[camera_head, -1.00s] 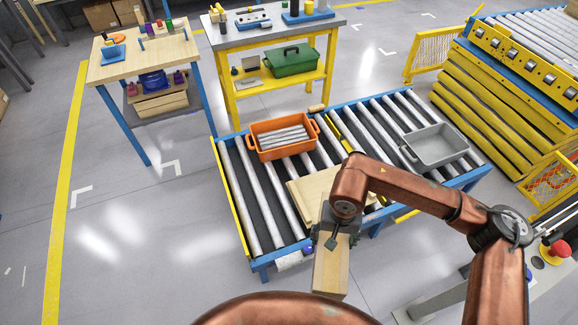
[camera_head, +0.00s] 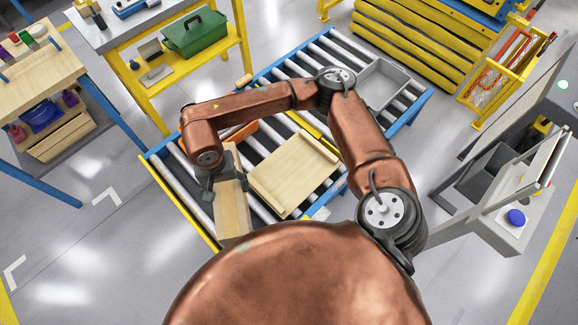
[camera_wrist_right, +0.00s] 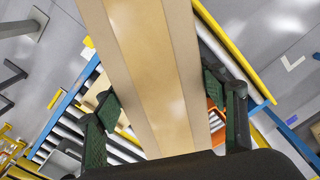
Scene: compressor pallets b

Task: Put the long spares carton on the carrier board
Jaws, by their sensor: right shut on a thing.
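The carrier board (camera_head: 290,178) is a pale wooden board with raised edge strips, lying on the roller conveyor. In the head view the carton is just left of the board, over the conveyor's near left part. Its height above the rollers is hard to tell. My left gripper is not in view.
The roller conveyor (camera_head: 175,178) has a blue and yellow frame. A grey tray (camera_head: 381,88) sits at the conveyor's right. A workbench with a green toolbox (camera_head: 195,34) stands behind.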

